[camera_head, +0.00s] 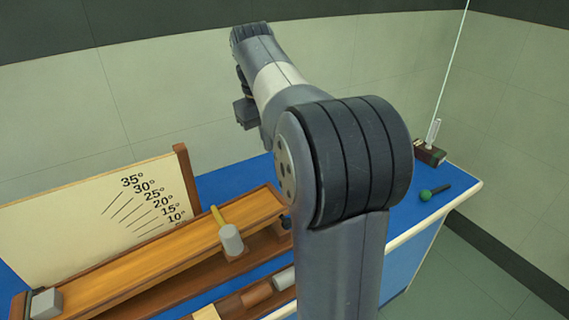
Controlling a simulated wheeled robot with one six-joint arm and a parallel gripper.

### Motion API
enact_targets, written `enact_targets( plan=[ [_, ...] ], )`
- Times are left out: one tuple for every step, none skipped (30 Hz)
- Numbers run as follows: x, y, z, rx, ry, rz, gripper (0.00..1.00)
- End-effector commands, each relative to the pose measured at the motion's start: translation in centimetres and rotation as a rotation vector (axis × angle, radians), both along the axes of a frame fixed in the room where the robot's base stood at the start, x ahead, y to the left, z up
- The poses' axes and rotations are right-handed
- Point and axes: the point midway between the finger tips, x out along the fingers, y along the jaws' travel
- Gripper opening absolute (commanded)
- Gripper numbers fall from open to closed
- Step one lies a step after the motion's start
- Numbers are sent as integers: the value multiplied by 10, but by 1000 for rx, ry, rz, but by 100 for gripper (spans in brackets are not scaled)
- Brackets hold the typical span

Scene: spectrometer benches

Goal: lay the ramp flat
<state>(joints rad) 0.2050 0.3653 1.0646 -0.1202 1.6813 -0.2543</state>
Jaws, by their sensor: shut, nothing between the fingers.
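The wooden ramp (165,258) runs from the lower left to the middle of the picture, on the blue bench. It looks tilted, with its right end raised above a wooden base; the exact angle is hard to read. A cream angle board (70,220) marked from 10° to 35° stands behind it. A grey block (46,303) is at the ramp's left end. A grey cylinder (231,240) with a yellow piece (217,215) is at its front side, towards the right. My gripper (247,114) hangs above and behind the ramp's right end, apart from it, shut and empty. My arm hides what lies right of the ramp.
On the blue bench (408,206) at right are a green ball on a dark handle (426,195) and a small device with a glass tube (431,152). A wall stands behind the bench.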

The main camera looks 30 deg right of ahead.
Motion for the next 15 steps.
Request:
enact_targets(
  plan=[
    [0,0,-1,0,0,0,0],
    [0,0,-2,1,1,0,0],
    [0,0,-5,1,1,0,0],
    [0,-1,-8,1,1,0,0],
    [0,-1,-11,1,2,0,0],
    [0,-2,-17,1,3,0,0],
    [0,-2,-22,2,3,0,0],
    [-1,-3,-27,2,4,0,0],
    [-1,-4,-35,2,4,0,0],
    [-1,-5,-41,2,5,-1,0],
    [-1,-6,-48,2,5,-2,0],
    [-1,-7,-57,2,6,-2,0],
    [-1,-8,-64,3,6,-2,0],
    [0,-9,-70,2,5,-2,0],
    [-1,-9,-79,3,6,-2,0]
  ],
)
